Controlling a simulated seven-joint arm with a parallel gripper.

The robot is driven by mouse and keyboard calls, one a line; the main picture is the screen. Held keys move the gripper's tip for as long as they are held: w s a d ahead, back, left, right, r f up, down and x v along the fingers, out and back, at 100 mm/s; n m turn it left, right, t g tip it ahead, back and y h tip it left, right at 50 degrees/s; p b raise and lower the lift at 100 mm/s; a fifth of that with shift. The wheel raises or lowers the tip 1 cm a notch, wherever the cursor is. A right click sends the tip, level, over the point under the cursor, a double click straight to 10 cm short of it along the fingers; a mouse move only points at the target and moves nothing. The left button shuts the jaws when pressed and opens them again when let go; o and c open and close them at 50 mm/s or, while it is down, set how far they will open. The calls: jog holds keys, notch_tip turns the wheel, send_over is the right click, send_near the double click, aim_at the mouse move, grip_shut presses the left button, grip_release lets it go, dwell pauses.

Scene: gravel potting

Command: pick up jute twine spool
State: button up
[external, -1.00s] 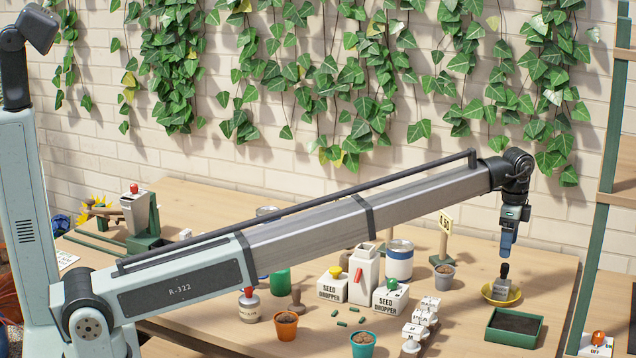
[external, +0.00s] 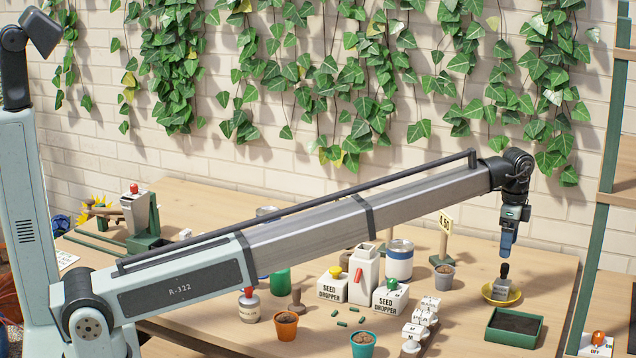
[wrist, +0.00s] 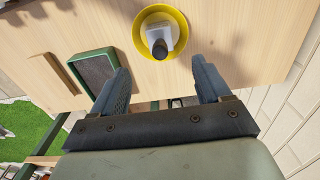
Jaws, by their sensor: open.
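I cannot make out a jute twine spool for certain in either view. A brown shape (external: 347,259), mostly hidden behind a white seed dropper box, could be it, but I cannot tell. My gripper (external: 507,251) hangs above the back right of the table, fingers pointing down. In the wrist view my gripper (wrist: 161,68) shows two fingers spread apart with nothing between them. A yellow dish (external: 490,297) holding a grey piece with a dark handle (external: 504,271) stands below my gripper. The dish also shows in the wrist view (wrist: 138,38), ahead of the fingertips.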

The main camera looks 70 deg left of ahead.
jog(key=shift+o, duration=1.1)
jog(key=s+a+m, duration=1)
jog(key=s+a, duration=1.8)
jog(key=s, duration=0.3)
jog(key=shift+a+f, duration=0.15)
jog(key=shift+f, duration=6.3)
jog(key=c, duration=1.2)
